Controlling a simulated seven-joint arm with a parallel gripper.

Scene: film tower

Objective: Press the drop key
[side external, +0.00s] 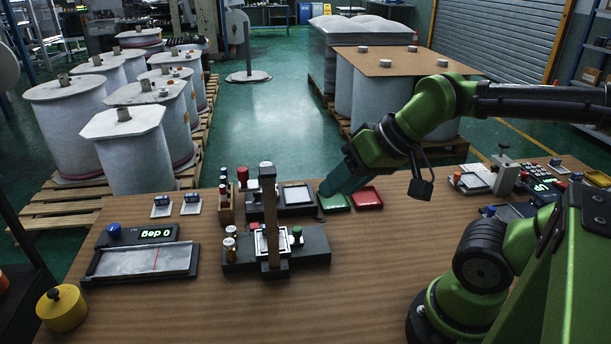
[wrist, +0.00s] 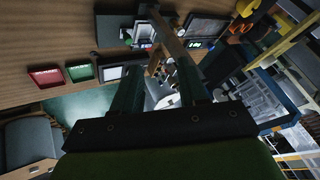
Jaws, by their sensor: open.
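I cannot tell which control is the drop key; no label is readable. In the side view a wooden post (side external: 268,222) stands on a black base (side external: 307,250) with coloured knobs, and a black unit with a pale square (side external: 297,194) lies behind it. A keypad unit with a green display (side external: 541,187) is at the far right, partly behind my arm. My gripper (side external: 328,190) hangs tilted above the table near the green tray (side external: 337,202). In the wrist view my gripper (wrist: 157,78) has its two fingers apart with nothing held. The post (wrist: 166,32) shows beyond them.
A red tray (side external: 367,198) lies right of the green one. A flat unit reading 0 deg (side external: 145,257) and a yellow knobbed weight (side external: 62,307) are at the left. A wooden rack with bottles (side external: 226,205) stands behind the post. The table's front middle is clear.

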